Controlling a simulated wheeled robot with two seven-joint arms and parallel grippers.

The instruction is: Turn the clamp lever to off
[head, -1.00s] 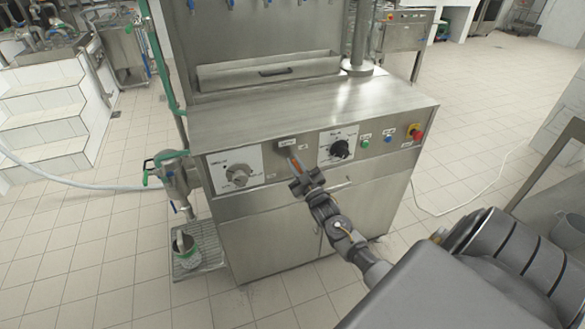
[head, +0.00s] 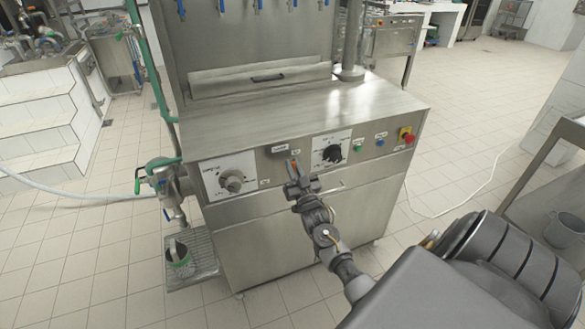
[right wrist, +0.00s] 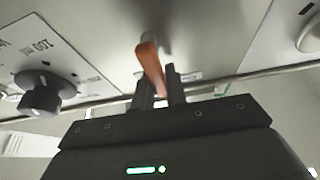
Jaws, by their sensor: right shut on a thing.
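The clamp lever is a small orange-red handle on the steel front panel, between the two dials, in the head view (head: 293,165). In the right wrist view the orange lever (right wrist: 150,62) comes off a grey pivot, and its free end lies between my two dark fingers. My right gripper (head: 297,181) is at the lever from the front and below, shut on its lower end. The fingers also show in the right wrist view (right wrist: 160,90). The lever's tip is partly hidden by the fingers. My left gripper is not in view.
A dial (head: 231,181) sits left of the lever and a black dial (head: 331,153) right of it. Green and blue buttons and a red emergency stop (head: 405,133) are further right. A handle bar runs under the panel. A cup stands on a grate (head: 203,262) at lower left.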

